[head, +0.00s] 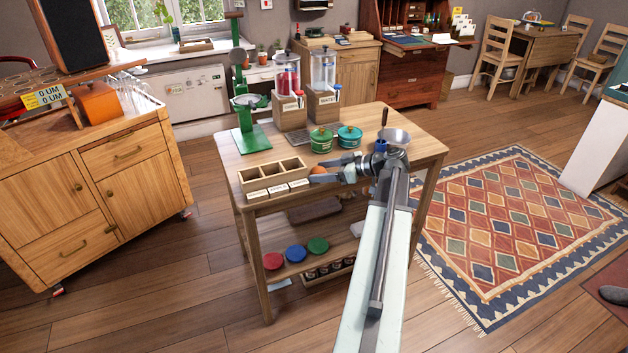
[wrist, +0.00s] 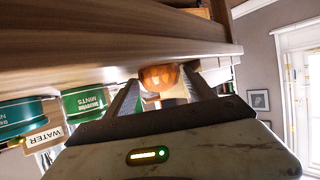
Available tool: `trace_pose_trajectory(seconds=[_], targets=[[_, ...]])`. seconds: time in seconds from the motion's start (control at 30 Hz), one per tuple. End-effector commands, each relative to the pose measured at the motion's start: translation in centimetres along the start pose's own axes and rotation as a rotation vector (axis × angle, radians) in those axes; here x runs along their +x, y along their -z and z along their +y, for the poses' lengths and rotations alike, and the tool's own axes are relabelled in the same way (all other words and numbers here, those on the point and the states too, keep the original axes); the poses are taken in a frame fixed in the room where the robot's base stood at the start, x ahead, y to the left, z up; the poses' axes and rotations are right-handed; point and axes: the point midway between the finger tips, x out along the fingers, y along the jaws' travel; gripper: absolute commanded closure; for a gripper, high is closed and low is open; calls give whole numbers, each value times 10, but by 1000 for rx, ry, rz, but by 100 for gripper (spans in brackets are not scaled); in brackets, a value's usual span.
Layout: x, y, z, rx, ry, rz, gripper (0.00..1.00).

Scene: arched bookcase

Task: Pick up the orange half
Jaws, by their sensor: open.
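The orange half (head: 319,169) sits on the wooden table, near its front edge, just right of the compartment box; my fingers partly hide it in the head view. In the wrist view, which is turned over, the orange half (wrist: 158,76) shows as a rounded orange piece between the two fingertips. My gripper (head: 322,172) reaches in from the right, low over the tabletop. In the wrist view my gripper (wrist: 160,88) has its fingers apart, one on each side of the orange half. I cannot tell whether either finger touches it.
The labelled wooden compartment box (head: 262,192) stands close left of the fingers. A green tin (head: 321,141) and a teal tin (head: 350,136) stand behind my gripper. Two dispensers (head: 290,105) and a green press (head: 250,140) stand at the table's back.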

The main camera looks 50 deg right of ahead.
Motion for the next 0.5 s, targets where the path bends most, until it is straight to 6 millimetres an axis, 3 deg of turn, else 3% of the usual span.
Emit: trace_pose_trajectory(seconds=[0.17, 0.37, 0.5], targets=[[1, 1, 0, 0, 0, 0, 37], [1, 1, 0, 0, 0, 0, 90], [1, 1, 0, 0, 0, 0, 90]])
